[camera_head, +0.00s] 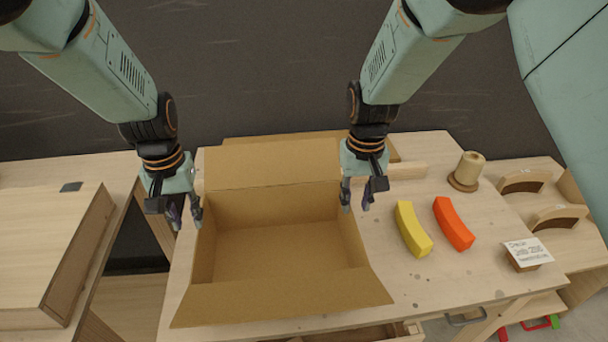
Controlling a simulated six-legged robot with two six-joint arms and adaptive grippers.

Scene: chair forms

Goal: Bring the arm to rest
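My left gripper (186,217) hangs over the left edge of the open cardboard box, fingers pointing down. Its fingertips are spread apart with nothing visible between them. My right gripper (356,205) hangs by the right rear edge of the box, also pointing down. Its fingers are apart and empty. The cardboard box (350,292) stands on the table with its flaps folded out, and its inside looks empty. A yellow curved block (412,229) and an orange curved block (454,223) lie on the table to the right of the box, apart from both grippers.
A wooden cylinder on a round base (467,171) stands at the back right of the wooden table (430,285). A small sign (528,253) stands at its right edge. Arched wooden pieces (558,217) lie further right. A wooden board (45,240) is at the left.

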